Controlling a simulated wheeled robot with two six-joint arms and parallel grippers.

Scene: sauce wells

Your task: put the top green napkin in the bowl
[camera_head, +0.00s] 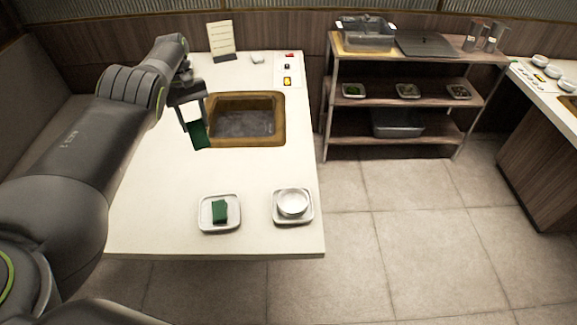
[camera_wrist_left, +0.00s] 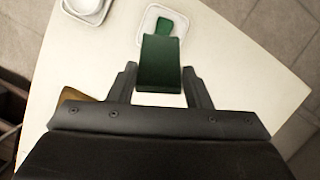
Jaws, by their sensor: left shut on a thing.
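My left gripper (camera_head: 190,112) is shut on a green napkin (camera_head: 200,135) and holds it in the air beside the left edge of the sunken basin. In the left wrist view the held napkin (camera_wrist_left: 160,65) sits between the two fingers of the gripper (camera_wrist_left: 160,84). Another green napkin (camera_head: 220,211) lies on a small white square tray (camera_head: 206,225) near the table's front. A white bowl (camera_head: 292,203) stands on a second white square tray (camera_head: 307,217) to the right of it. The bowl looks empty. My right gripper is not in view.
The wood-framed sunken basin (camera_head: 278,120) is set in the white table (camera_head: 160,215). A menu card (camera_head: 221,41) stands at the back. A shelf rack (camera_head: 400,95) with small dishes stands to the right, across a floor gap. The table's front left is clear.

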